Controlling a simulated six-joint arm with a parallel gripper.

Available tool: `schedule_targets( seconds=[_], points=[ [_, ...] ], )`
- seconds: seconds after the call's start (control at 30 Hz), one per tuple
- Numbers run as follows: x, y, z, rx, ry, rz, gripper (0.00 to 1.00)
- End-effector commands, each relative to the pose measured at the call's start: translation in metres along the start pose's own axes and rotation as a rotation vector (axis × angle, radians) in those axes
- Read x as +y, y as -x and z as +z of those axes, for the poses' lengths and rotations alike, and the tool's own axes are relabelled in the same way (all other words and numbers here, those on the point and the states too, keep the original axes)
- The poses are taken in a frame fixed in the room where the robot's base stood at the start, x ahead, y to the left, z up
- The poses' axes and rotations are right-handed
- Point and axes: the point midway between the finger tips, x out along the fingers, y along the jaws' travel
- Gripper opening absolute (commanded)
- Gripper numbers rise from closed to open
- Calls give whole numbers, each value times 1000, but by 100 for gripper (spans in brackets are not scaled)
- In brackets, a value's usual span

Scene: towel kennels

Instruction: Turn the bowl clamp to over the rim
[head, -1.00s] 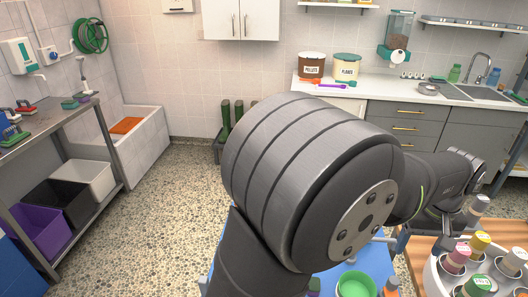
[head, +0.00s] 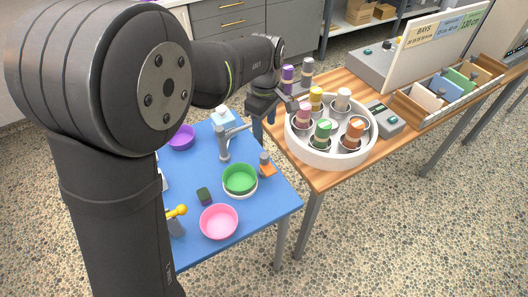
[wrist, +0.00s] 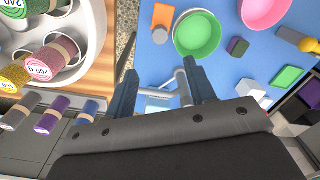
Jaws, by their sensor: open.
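The bowl clamp, a grey post with a sideways bar (head: 224,148), stands on the blue table behind the green bowl (head: 240,178). The bowl sits in a white ring-like holder. The clamp's bar points up and right in the head view, off the bowl's rim. My gripper (head: 264,112) is at the table's right back edge, near the bar's end. In the wrist view my open gripper (wrist: 162,72) has the clamp (wrist: 183,88) showing between its fingers, with the green bowl (wrist: 198,35) beyond. I cannot tell whether the fingers touch the clamp.
A pink bowl (head: 219,222), a purple bowl (head: 182,137), a dark cube (head: 204,195) and an orange block with a grey knob (head: 267,170) share the blue table (head: 255,222).

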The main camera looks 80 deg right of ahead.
Motion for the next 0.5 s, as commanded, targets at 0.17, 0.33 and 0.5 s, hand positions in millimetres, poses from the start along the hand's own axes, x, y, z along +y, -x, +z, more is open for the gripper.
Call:
schedule_targets(
  seconds=[0.17, 0.33, 0.5],
  points=[
    [-1, -42, 0, -1, -1, -5, 50],
    [-1, -78, 0, -1, -1, -5, 50],
    [-1, -106, 0, -1, -1, -4, 50]
  ],
)
